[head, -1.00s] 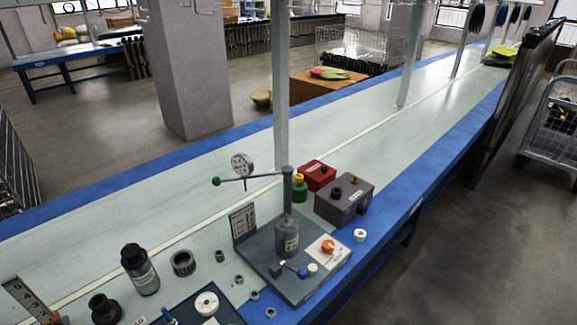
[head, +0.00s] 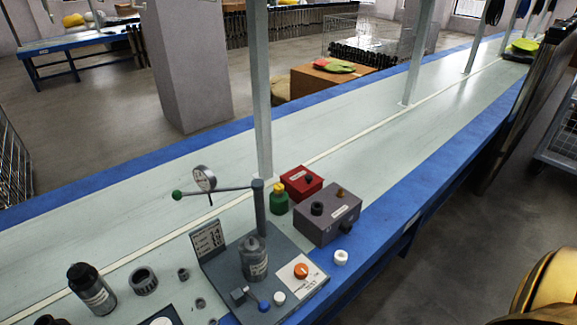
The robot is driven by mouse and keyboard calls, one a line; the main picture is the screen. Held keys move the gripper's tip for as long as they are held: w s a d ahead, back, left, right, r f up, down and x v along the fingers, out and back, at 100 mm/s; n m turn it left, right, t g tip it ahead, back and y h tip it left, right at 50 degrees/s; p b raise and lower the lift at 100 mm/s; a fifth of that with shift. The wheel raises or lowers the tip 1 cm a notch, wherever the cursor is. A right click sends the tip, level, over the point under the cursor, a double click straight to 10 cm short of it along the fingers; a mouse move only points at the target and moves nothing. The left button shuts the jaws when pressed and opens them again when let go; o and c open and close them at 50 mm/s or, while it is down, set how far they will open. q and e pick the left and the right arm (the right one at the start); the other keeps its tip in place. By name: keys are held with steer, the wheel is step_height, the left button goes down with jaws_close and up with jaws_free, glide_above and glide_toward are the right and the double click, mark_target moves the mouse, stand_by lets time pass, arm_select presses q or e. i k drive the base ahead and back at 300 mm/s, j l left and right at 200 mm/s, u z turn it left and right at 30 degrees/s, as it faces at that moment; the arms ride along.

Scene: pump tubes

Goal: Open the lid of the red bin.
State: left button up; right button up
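A small red box-shaped bin (head: 301,182) sits on the bench, behind a larger grey-purple box (head: 327,214). Its top looks closed, with a pale label and a dark round knob on it. A green bottle with a yellow cap (head: 279,199) stands just left of it. A gold, rounded part, likely of my own right arm, shows at the lower right corner. Neither gripper's fingers are in view.
A pump stand with a grey cylinder (head: 254,259), upright post and gauge (head: 204,178) stands in front of the red bin. A white cap (head: 341,257) lies near the blue bench edge. A dark bottle (head: 91,289) and rings are at left.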

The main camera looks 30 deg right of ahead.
mark_target(302, 179)
steer(key=l+u, duration=0.15)
steer(key=l, duration=0.6)
steer(key=l+u, duration=0.15)
steer(key=l, duration=0.55)
steer(key=l+u, duration=0.15)
steer(key=l, duration=0.6)
steer(key=k+l+u, duration=0.15)
steer(key=l, duration=0.6)
